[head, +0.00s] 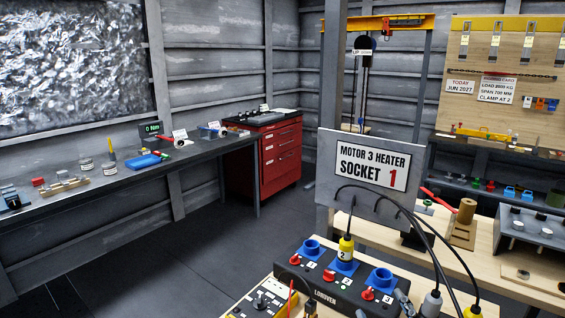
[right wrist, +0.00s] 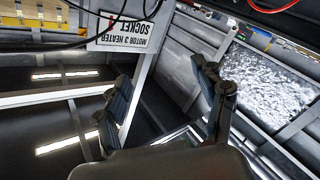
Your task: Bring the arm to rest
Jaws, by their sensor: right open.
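My right gripper (right wrist: 160,72) is open in the right wrist view, with nothing between its two dark fingers. In the head view I cannot clearly make it out among the dark and grey parts at the bottom. The black socket box (head: 335,282) stands on the bench at the lower middle. A yellow plug marked 2 (head: 346,248) sits upright in its middle blue socket. The left blue socket (head: 311,248) and right blue socket (head: 380,278) look empty. My left gripper is in neither view.
A sign (head: 370,168) reading "MOTOR 3 HEATER SOCKET 1" stands behind the box; it also shows upside down in the right wrist view (right wrist: 122,32). A grey plug (head: 432,303) and black cables hang at lower right. A red cabinet (head: 280,155) stands behind. The floor at left is clear.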

